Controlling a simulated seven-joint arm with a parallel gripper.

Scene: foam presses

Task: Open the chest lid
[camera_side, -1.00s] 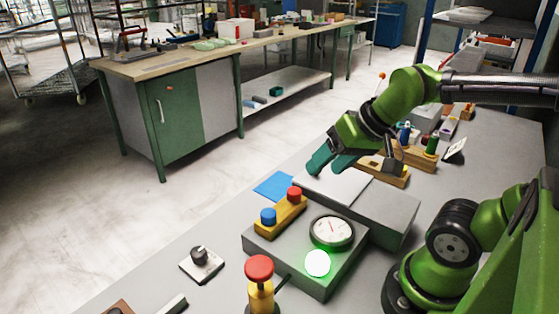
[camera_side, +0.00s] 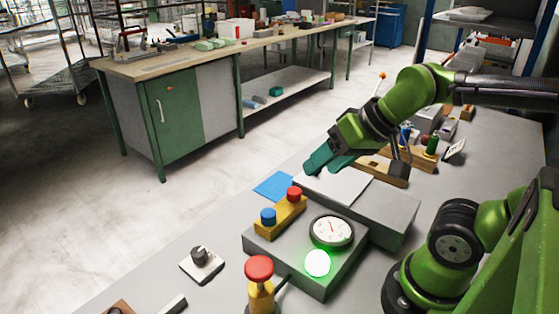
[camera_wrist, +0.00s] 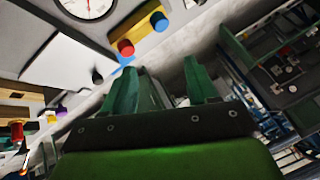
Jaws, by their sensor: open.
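The chest appears to be the low grey box (camera_side: 385,222) behind the gauge box in the side view. A paler flat panel, which looks like its lid (camera_side: 345,187), lies level on top and appears shut. In the wrist view the pale panel (camera_wrist: 70,65) is at upper left, with a small dark knob (camera_wrist: 97,76) at its edge. My gripper (camera_side: 322,169) is at the panel's far left edge, pointing down and tilted. Its green fingers are apart and empty in the wrist view (camera_wrist: 160,70). I cannot tell whether they touch the panel.
A gauge box (camera_side: 300,262) with a dial and lit green lamp stands in front, carrying a yellow block with red and blue buttons (camera_side: 282,212). A blue sheet (camera_side: 273,186) lies to the left. Wooden holders (camera_side: 385,170) stand behind. A red-topped yellow post (camera_side: 260,285) is nearer.

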